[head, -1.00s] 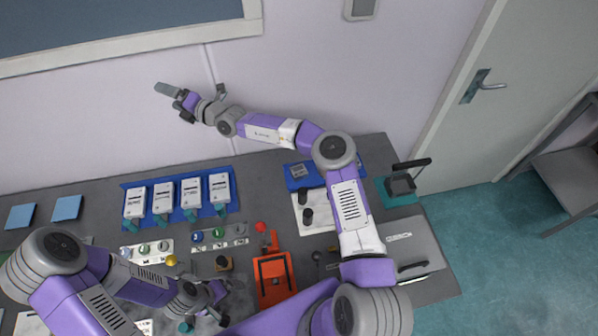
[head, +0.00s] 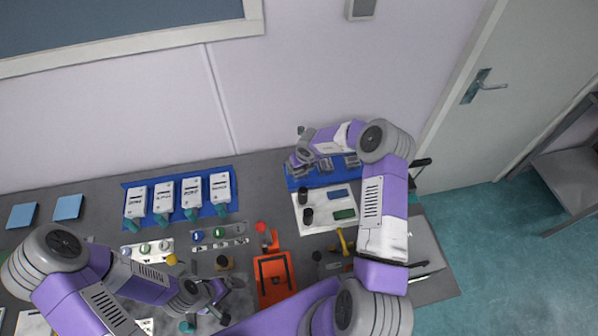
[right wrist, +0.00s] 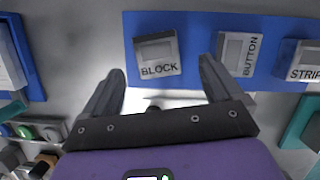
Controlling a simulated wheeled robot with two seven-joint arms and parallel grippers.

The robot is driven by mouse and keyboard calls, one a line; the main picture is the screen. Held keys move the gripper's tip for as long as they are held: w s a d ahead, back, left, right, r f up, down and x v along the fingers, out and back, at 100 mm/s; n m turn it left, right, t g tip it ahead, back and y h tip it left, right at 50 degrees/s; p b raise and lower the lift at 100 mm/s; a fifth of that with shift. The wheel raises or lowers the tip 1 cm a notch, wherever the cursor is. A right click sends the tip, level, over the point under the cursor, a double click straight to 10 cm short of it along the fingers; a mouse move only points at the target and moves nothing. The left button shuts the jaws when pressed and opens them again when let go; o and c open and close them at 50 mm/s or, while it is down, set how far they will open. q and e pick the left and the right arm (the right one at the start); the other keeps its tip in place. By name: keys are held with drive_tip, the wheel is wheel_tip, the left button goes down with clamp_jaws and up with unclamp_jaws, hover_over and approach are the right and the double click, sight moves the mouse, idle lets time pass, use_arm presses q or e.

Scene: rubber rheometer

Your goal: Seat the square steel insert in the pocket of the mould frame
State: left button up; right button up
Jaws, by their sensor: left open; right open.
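Several grey steel pieces lie on a blue mat (right wrist: 200,75) in the right wrist view. They are labelled BLOCK (right wrist: 157,55), BUTTON (right wrist: 238,52) and STRIP (right wrist: 302,60). BLOCK is square with a recessed top, and appears to be the insert. My right gripper (right wrist: 161,66) is open and empty, its fingers either side of BLOCK in the picture, seemingly above it. An orange frame (head: 289,275) may be the mould frame. My left gripper (head: 220,298) is open left of it.
A white tray (head: 324,227) with dark cylinders lies in front of the mat. White labelled boxes (head: 191,192) stand on another blue mat to the left. A yellow-handled tool (head: 342,240) lies right of the orange frame. Bare bench separates the two mats.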

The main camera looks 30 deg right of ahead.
sight(300, 170)
drive_tip(key=x, duration=0.4)
drive_tip(key=shift+w+a+f, duration=0.1)
drive_tip(key=shift+w, duration=0.05)
drive_tip(key=c, duration=1.5)
